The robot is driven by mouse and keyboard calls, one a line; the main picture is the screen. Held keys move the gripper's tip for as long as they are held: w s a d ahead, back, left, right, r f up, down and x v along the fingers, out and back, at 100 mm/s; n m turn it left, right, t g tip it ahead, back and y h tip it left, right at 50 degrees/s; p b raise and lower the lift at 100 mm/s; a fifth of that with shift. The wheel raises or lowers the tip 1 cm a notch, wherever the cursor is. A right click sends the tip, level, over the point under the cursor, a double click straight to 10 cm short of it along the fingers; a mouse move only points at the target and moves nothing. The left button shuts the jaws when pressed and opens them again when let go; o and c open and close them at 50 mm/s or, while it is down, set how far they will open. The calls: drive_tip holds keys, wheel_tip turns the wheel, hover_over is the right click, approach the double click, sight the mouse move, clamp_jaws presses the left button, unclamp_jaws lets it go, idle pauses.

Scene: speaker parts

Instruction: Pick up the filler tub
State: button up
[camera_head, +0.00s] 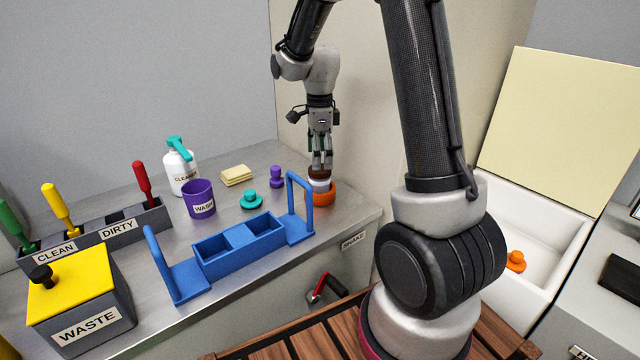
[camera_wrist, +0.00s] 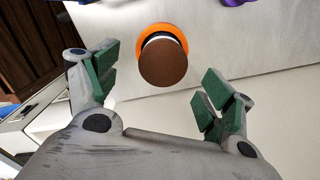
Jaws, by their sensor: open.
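A round tub with a brown top and white side (camera_head: 319,183) stands at the right end of the grey counter, in an orange ring (camera_head: 322,197). I take it for the filler tub; no label on it is readable. In the wrist view, its brown top (camera_wrist: 163,64) lies between and beyond the green finger pads, with the orange ring (camera_wrist: 178,34) around its far side. My gripper (camera_head: 321,164) points down just above the tub, open and empty. In the wrist view, my gripper (camera_wrist: 158,78) has its fingers well apart. Whether a fingertip touches the tub cannot be told.
A blue carrier (camera_head: 240,247) with raised handles stands left of the tub. A purple knob-shaped part (camera_head: 277,178) and a teal part (camera_head: 251,200) lie nearby. A purple cup (camera_head: 198,200) and spray bottle (camera_head: 180,170) stand further left. The wall is close behind.

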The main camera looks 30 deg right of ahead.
sight(320, 172)
drive_tip(key=f, duration=0.6)
drive_tip(key=shift+w+d, duration=0.2)
drive_tip(key=c, duration=1.4)
drive_tip(key=shift+o, duration=0.2)
